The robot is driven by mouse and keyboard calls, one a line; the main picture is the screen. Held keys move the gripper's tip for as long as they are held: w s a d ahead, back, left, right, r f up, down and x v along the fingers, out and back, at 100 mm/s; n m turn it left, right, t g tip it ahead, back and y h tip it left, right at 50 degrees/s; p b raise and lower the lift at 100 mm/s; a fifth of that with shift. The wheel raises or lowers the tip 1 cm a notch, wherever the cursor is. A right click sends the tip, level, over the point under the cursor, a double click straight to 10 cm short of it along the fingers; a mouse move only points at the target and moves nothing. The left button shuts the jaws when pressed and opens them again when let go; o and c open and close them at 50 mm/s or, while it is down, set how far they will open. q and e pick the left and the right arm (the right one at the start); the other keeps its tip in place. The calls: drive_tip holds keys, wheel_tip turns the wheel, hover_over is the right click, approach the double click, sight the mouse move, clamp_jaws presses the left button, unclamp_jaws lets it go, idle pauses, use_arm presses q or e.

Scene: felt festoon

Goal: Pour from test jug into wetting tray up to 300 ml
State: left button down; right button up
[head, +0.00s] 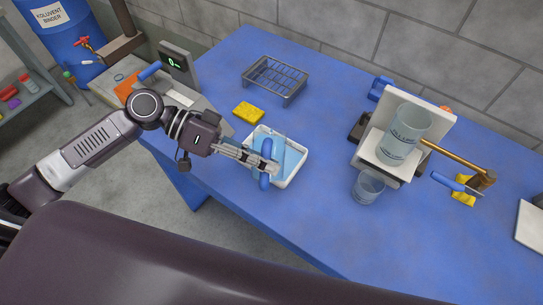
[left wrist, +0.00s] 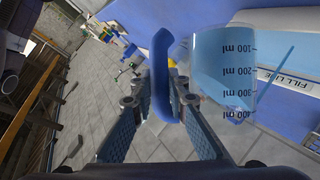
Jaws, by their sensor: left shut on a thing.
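The test jug is clear with a blue handle (head: 265,165) and a black ml scale. My left gripper (head: 262,163) is shut on that handle, and the jug's body (head: 285,150) is over the white wetting tray (head: 297,172). In the left wrist view the jug (left wrist: 222,70) shows marks from 100 to 400 ml and looks blue inside, and it appears tilted. The tray's fill line label (left wrist: 284,84) shows beside it. A thin blue streak (left wrist: 277,65) lies near the jug; I cannot tell whether it is liquid. The liquid levels are unclear. My right gripper is out of view.
A yellow sponge (head: 248,112) and a wire rack (head: 275,80) are behind the tray. A large beaker (head: 405,133) stands on a white stand, with a small glass (head: 367,188) in front. A scale with a display (head: 176,63) is at left. The table's front middle is clear.

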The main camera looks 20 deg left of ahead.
use_arm(q)
drive_tip(key=shift+w+r+n+g+p, duration=0.3)
drive_tip(key=shift+r+n+p, duration=0.1)
drive_tip(key=shift+p, duration=0.15)
idle(1.6)
drive_tip(key=shift+w, duration=0.15)
idle(2.4)
drive_tip(key=shift+w+n+g+h, duration=0.1)
drive_tip(key=shift+n+g+h, duration=0.2)
drive_tip(key=shift+n, duration=0.1)
drive_tip(key=shift+w+a+r+p, duration=0.1)
drive_tip(key=shift+p, duration=0.2)
idle(1.5)
drive_tip(key=shift+w, duration=0.15)
idle(1.0)
